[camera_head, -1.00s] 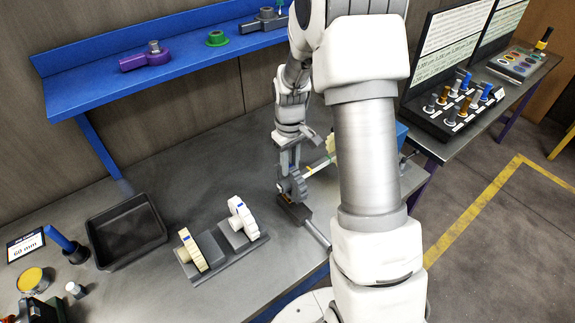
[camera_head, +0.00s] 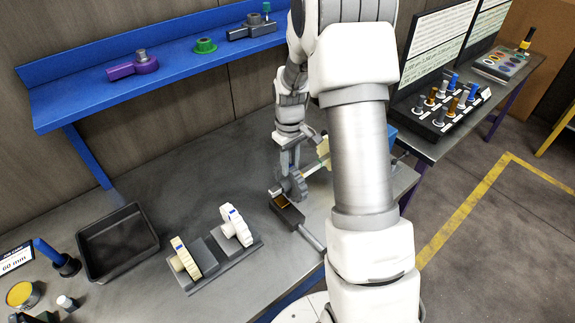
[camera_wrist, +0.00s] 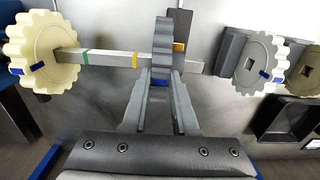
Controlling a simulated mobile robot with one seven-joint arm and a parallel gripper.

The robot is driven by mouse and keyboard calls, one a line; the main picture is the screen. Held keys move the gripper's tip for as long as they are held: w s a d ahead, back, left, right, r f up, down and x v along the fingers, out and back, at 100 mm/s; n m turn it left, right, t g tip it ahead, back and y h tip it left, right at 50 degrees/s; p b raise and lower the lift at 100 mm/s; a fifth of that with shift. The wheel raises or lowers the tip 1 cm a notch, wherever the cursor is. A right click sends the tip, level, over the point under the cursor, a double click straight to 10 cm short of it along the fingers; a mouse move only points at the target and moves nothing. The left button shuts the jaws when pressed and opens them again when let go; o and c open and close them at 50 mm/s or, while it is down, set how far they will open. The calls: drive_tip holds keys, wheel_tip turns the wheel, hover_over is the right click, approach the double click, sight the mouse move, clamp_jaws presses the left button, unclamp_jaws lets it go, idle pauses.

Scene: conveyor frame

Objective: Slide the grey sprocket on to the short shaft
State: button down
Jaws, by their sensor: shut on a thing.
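The grey sprocket (camera_head: 296,186) is upright between the fingers of my gripper (camera_head: 289,168), which is shut on it. The wrist view also shows the grey sprocket (camera_wrist: 162,40) and my gripper (camera_wrist: 160,82) holding its lower rim. A pale square shaft (camera_wrist: 103,58) with a green and a yellow band runs up to the sprocket's left side. A cream sprocket (camera_wrist: 42,50) sits at the shaft's left end, partly behind my arm in the head view (camera_head: 323,152).
A dark block with a bar (camera_head: 288,212) lies just below the grey sprocket. A grey stand (camera_head: 215,262) holds two pale sprockets. A black tray (camera_head: 117,243) is at the left. A blue shelf (camera_head: 165,88) runs along the back wall. Open bench lies behind the stand.

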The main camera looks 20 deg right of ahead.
drive_tip(key=shift+w+d, duration=0.5)
drive_tip(key=shift+d, duration=1)
drive_tip(key=shift+w+d, duration=0.45)
drive_tip(key=shift+d, duration=1.1)
drive_tip(key=shift+w+d, duration=0.5)
drive_tip(key=shift+d, duration=1)
drive_tip(key=c, duration=0.6)
unclamp_jaws()
drive_tip(key=shift+r, duration=0.1)
wheel_tip(320, 180, up, 17)
drive_tip(key=shift+w+r, duration=0.15)
